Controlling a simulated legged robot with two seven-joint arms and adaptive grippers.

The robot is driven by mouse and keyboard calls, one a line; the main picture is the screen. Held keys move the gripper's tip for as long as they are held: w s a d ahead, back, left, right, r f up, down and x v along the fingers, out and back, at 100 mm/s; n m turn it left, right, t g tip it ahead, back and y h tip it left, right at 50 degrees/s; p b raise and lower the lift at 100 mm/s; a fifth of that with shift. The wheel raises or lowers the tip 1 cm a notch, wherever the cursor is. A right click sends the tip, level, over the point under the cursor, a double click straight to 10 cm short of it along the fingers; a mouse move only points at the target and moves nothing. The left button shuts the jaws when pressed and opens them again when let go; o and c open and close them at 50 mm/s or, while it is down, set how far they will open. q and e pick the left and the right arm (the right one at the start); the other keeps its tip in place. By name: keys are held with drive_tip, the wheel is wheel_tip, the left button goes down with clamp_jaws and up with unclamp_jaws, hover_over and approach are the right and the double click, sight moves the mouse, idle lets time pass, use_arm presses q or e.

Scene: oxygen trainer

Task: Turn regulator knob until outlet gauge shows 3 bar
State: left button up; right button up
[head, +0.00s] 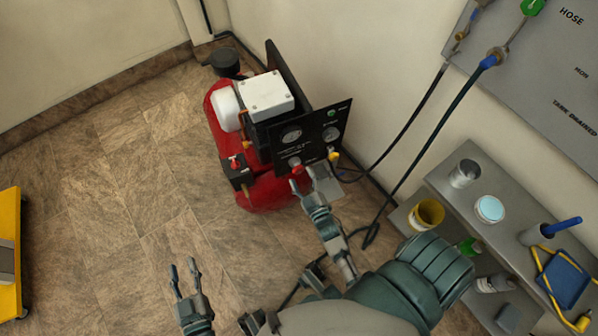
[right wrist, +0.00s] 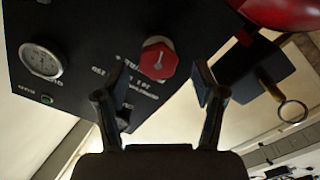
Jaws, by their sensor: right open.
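The black regulator panel (head: 311,137) stands on the red compressor, with a red regulator knob (head: 294,163) low on its face. Two round gauges show, a left gauge (head: 291,135) and a right gauge (head: 330,133); their readings are too small to tell. My right gripper (head: 305,176) is open at the knob. In the right wrist view the red knob (right wrist: 158,60) lies between the fingertips (right wrist: 159,82), seemingly ahead of them; contact is not clear. One gauge (right wrist: 40,62) shows there, its reading illegible. My left gripper (head: 183,268) is open and empty over the floor.
The red compressor tank (head: 268,192) stands by the wall. A yellow-handled valve (head: 333,155) and a black hose are right of the knob. A grey shelf (head: 460,205) with cans and tools is at right. A yellow cart (head: 10,255) is at far left. The floor between is clear.

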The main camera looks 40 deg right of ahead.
drive_tip(key=v, duration=0.9)
drive_tip(key=shift+a, duration=0.1)
